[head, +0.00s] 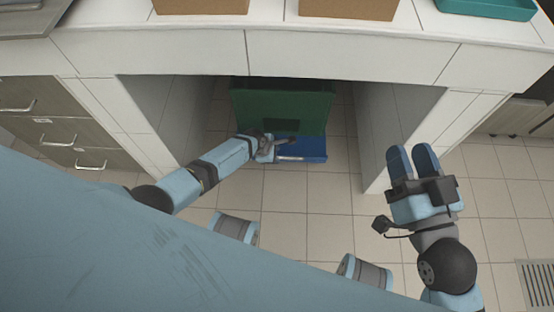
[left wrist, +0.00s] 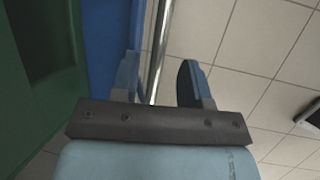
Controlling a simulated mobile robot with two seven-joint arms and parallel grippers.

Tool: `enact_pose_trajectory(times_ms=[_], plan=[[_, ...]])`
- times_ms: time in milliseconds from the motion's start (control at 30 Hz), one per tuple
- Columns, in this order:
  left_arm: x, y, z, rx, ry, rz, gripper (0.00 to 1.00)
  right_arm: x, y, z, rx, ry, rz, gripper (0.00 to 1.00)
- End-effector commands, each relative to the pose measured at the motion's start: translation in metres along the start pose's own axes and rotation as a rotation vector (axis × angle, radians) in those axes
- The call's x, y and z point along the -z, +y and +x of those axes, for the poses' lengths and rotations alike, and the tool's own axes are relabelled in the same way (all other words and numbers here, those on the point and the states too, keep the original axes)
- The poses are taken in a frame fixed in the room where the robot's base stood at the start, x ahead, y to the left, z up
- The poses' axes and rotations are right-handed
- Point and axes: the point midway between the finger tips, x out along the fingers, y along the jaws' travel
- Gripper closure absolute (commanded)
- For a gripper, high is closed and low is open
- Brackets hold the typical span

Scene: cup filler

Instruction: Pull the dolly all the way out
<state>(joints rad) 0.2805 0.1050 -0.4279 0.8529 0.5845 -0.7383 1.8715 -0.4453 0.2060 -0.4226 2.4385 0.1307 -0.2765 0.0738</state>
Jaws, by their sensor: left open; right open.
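The dolly (head: 314,150) is blue and sits low in the opening under the counter, with a green bin (head: 283,105) on it. A metal handle bar (head: 300,158) runs along its front. My left gripper (head: 282,150) is at the left part of the dolly's front, by the bar. In the left wrist view the bar (left wrist: 158,50) passes between the two open fingers (left wrist: 160,80), beside the dolly's blue face (left wrist: 100,35). I cannot tell whether either finger touches it. My right gripper (head: 413,155) is open and empty, in front of the opening's right wall.
White panels (head: 385,130) wall the opening on both sides. Drawers (head: 75,135) stand at the left. Cardboard boxes (head: 348,9) and a teal tray (head: 487,9) are on the counter (head: 270,30). The tiled floor (head: 285,215) before the dolly is clear; a floor grate (head: 537,283) lies at the right.

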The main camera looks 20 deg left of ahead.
Motion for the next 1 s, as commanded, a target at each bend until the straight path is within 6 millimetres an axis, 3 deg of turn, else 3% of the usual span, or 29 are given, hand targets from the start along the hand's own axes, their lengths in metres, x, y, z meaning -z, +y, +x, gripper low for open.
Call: enact_pose_trajectory(times_ms=[33,200,533,567,733,1000], plan=[[0.002,0.0,0.012,0.0,0.0,0.001,0.58,-0.012,0.002,-0.001,0.002,-0.022,0.001,0.57],[0.001,0.0,0.024,0.0,0.001,0.001,0.58,-0.025,0.004,-0.001,0.006,-0.078,0.003,0.57],[0.0,0.0,0.026,-0.001,0.0,0.001,0.58,-0.028,0.004,-0.001,0.007,-0.096,0.003,0.57],[0.0,0.0,0.026,0.0,0.0,0.001,0.6,-0.028,0.004,-0.001,0.007,-0.096,0.003,0.57],[0.0,0.0,0.026,0.0,0.0,0.001,0.99,-0.028,0.004,-0.001,0.007,-0.096,0.003,0.57],[0.001,0.0,0.025,0.0,0.0,0.0,1.0,-0.027,0.004,-0.001,0.007,-0.095,0.003,0.57]])
